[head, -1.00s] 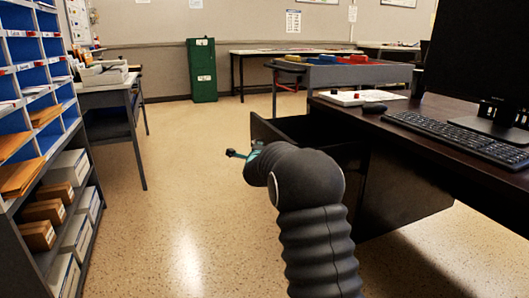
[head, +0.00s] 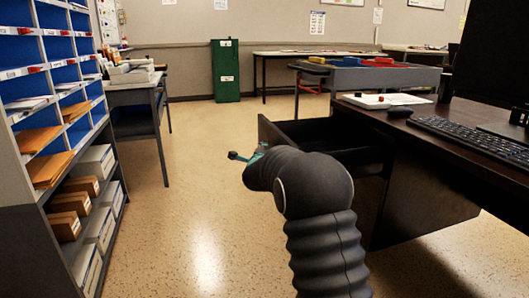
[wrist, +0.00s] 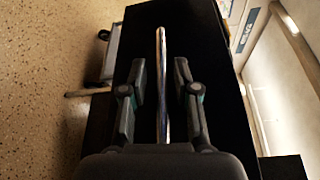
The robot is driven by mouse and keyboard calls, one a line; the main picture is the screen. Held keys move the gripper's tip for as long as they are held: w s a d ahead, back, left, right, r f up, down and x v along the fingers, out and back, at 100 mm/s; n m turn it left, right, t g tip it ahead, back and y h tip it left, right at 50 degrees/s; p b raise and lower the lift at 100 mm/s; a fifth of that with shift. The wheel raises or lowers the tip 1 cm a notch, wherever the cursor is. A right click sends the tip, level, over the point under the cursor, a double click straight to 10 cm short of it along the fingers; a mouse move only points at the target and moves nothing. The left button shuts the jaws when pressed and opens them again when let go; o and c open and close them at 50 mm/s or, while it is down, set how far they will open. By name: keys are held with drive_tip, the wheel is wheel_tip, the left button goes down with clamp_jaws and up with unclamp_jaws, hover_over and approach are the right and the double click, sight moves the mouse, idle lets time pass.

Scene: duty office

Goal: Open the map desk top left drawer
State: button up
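The map desk (head: 470,165) is dark and stands at the right of the head view. Its top left drawer (head: 268,130) is pulled out, with its dark inside showing. In the wrist view the black drawer front (wrist: 208,45) fills the middle, with a shiny bar handle (wrist: 161,45) across it. My gripper (wrist: 161,75) is at the handle, one finger on each side of the bar, with a visible gap on both sides. In the head view my gripper (head: 246,156) is at the drawer front, mostly hidden by my arm.
A shelf unit (head: 70,165) with blue pigeonholes stands at the left. A grey side table (head: 135,97) and a green cabinet (head: 226,72) stand farther back. A keyboard (head: 465,138) lies on the desk. The floor between shelf and desk is clear.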

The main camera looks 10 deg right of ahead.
drive_tip(key=shift+s+d+r, duration=0.1)
drive_tip(key=shift+s, duration=0.05)
drive_tip(key=shift+s, duration=0.25)
drive_tip(key=v, duration=1.1)
drive_tip(key=shift+s, duration=0.1)
